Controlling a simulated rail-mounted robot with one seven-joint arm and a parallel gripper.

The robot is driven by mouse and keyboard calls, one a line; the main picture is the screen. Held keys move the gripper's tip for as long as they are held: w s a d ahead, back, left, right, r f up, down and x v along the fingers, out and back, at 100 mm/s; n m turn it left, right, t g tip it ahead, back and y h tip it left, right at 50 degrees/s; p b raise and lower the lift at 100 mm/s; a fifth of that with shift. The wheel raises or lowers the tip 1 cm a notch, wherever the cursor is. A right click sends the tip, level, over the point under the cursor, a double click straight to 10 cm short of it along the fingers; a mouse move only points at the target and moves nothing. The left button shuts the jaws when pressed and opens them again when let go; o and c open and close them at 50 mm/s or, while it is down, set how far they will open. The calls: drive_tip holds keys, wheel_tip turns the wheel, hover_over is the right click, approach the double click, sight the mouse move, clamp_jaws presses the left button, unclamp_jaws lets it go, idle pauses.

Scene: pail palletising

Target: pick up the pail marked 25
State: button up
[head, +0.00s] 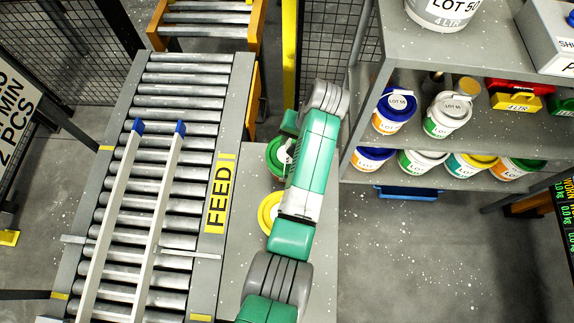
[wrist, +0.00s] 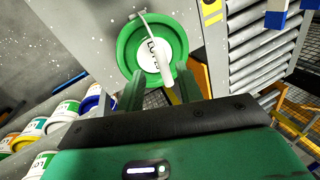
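A pail with a green lid (wrist: 178,50) and a round white label lies just ahead of my fingers in the wrist view. The label reads LOT, but its number is partly covered by the pale handle across the lid. In the head view this green pail (head: 275,158) stands on the grey bench beside the conveyor, partly hidden by my arm. My gripper (wrist: 160,88) is open, with its two green fingers apart at the near edge of the lid and nothing between them. I cannot tell whether they touch it. No number 25 is readable.
A yellow-lidded pail (head: 267,212) stands on the bench close to the green one. The roller conveyor (head: 190,98) marked FEED runs along the left. A shelf rack (head: 400,58) on the right holds several pails, including a blue-lidded one (head: 394,112).

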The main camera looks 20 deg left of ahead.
sight(289, 145)
drive_tip(key=x, duration=0.4)
drive_tip(key=shift+w+a+f, duration=0.15)
drive_tip(key=shift+a+f, duration=0.05)
drive_tip(key=shift+a, duration=0.1)
clamp_jaws()
drive_tip(key=shift+r, duration=0.1)
idle(1.0)
